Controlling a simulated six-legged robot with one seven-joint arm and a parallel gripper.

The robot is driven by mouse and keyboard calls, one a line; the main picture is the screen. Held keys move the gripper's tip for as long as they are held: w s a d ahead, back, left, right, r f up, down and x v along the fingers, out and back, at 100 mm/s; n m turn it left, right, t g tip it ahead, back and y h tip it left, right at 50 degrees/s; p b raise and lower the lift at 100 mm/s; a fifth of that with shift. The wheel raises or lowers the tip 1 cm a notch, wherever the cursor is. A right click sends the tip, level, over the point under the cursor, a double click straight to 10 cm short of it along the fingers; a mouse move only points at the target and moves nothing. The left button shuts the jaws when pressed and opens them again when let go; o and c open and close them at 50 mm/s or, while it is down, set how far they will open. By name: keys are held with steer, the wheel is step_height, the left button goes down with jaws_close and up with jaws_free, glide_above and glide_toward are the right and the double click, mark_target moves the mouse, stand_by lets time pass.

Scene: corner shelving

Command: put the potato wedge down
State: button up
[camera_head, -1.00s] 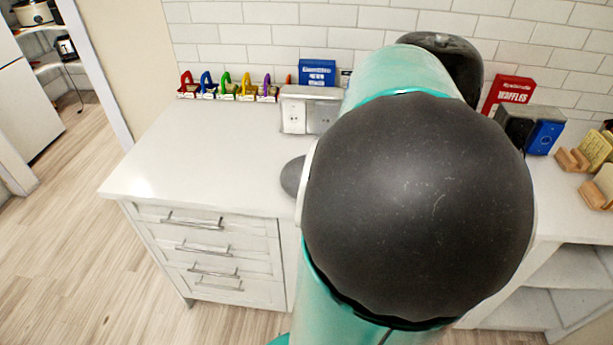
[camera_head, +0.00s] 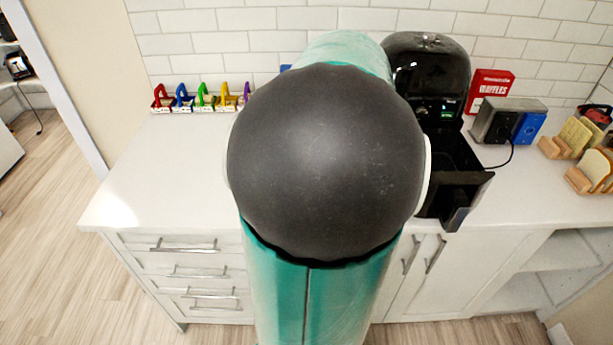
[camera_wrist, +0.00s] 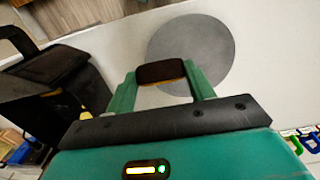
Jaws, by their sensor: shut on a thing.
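In the wrist view, my gripper (camera_wrist: 160,76) has its two green fingers shut on the potato wedge (camera_wrist: 161,71). The wedge is dark brown with a thin yellowish edge, and lies across between the fingertips. Behind it in this view is a round grey disc (camera_wrist: 205,48) flat on the white counter (camera_wrist: 125,50). The wedge overlaps the disc's left part in the picture; I cannot tell how high above it the wedge is. In the head view my own arm hides the gripper, the wedge and the disc.
A black air fryer (camera_head: 428,75) with its drawer (camera_head: 450,180) pulled out stands right of my arm. Farther right are a toaster (camera_head: 498,118), a red waffles box (camera_head: 490,88) and bread in wooden holders (camera_head: 590,175). Coloured items (camera_head: 203,98) line the back left; the left counter is clear.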

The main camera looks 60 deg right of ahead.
steer(key=w+d+f, duration=0.1)
steer(key=w+f, duration=0.1)
steer(key=w+d+f, duration=0.2)
steer(key=w+f, duration=0.1)
steer(key=w+d+f, duration=0.2)
steer(key=w+f, duration=0.1)
steer(key=shift+w+d, duration=0.15)
steer(key=shift+w+f, duration=0.15)
steer(key=shift+f, duration=0.05)
steer(key=shift+w+d+f, duration=0.1)
steer(key=shift+w+f, duration=0.1)
steer(key=shift+f, duration=1.4)
steer(key=shift+f, duration=0.1)
steer(key=o, duration=0.9)
steer(key=shift+f, duration=0.1)
steer(key=shift+o, duration=0.2)
